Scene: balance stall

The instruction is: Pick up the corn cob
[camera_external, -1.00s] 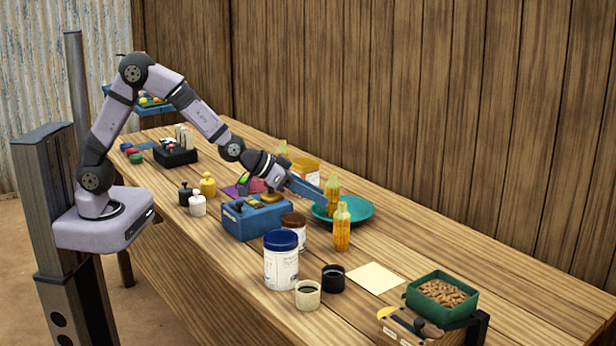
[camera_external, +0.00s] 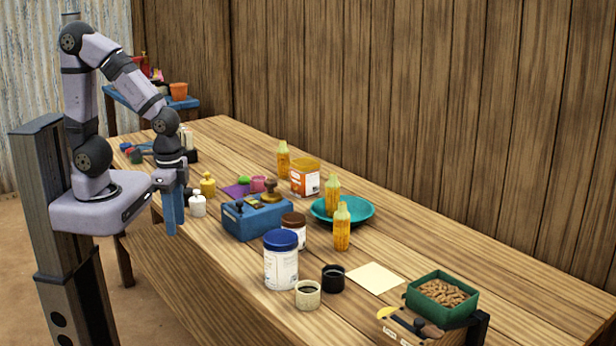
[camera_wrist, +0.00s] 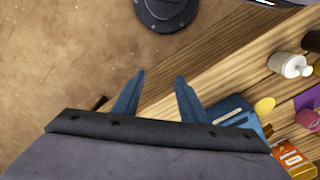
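Three upright yellow-orange corn cobs with pale tips show in the external view. One corn cob (camera_external: 342,230) stands in front of the teal plate, a second corn cob (camera_external: 332,196) stands at the plate, and a third corn cob (camera_external: 283,161) stands farther back beside an orange tub. My gripper (camera_external: 174,230) points down at the table's near left edge, well away from all three. In the wrist view my gripper (camera_wrist: 160,76) has its blue fingers spread, with nothing between them. No cob is clearly visible there.
The teal plate (camera_external: 364,211) lies right of a blue box (camera_external: 257,217). A blue-lidded jar (camera_external: 281,262), a brown-lidded jar (camera_external: 294,230) and the orange tub (camera_external: 305,178) stand around the cobs. A green tray (camera_external: 437,300) of brown pieces sits at the right front.

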